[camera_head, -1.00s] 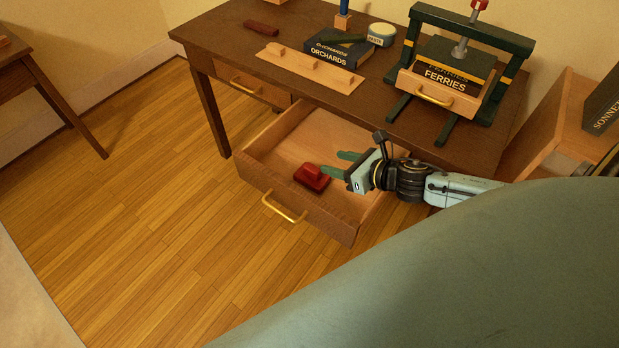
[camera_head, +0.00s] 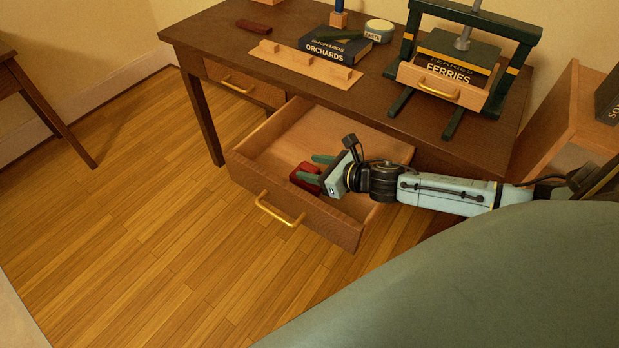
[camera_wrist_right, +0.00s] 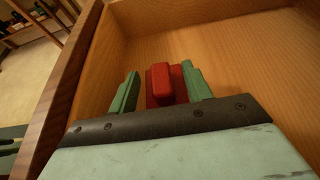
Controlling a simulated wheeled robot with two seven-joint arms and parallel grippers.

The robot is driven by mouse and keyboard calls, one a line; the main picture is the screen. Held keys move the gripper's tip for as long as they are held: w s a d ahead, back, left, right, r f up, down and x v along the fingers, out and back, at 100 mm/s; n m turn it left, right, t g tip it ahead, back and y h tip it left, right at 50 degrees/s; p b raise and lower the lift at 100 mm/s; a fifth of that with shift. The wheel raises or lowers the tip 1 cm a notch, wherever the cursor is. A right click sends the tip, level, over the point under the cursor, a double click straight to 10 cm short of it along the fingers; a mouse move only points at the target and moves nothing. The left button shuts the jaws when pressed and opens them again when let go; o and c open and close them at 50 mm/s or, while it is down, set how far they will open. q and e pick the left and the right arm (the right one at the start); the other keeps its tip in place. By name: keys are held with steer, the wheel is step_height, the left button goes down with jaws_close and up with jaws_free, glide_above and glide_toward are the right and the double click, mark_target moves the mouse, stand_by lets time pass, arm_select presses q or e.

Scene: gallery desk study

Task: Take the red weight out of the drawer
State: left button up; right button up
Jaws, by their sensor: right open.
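The red weight (camera_head: 304,175) lies in the open drawer (camera_head: 246,172) near its front, a block with a raised grip on top. My right gripper (camera_head: 314,169) is inside the drawer with its green fingers open around the weight, hiding part of it in the head view. In the right wrist view the weight (camera_wrist_right: 163,85) stands between the two open fingertips (camera_wrist_right: 159,82). The right finger looks close to it or touching, and a gap shows at the left finger. My left gripper is not in view.
The drawer's front with its brass handle (camera_head: 279,209) and its side walls stand around my gripper. On the desk (camera_head: 225,40) are a black book (camera_head: 334,46), a wooden rack (camera_head: 306,66), a tin (camera_head: 379,29) and a green press (camera_head: 408,45). The floor at left is clear.

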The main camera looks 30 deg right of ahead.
steer(key=shift+x, duration=1.25)
steer(key=shift+c, duration=0.3)
jaws_close()
steer(key=shift+r, duration=0.1)
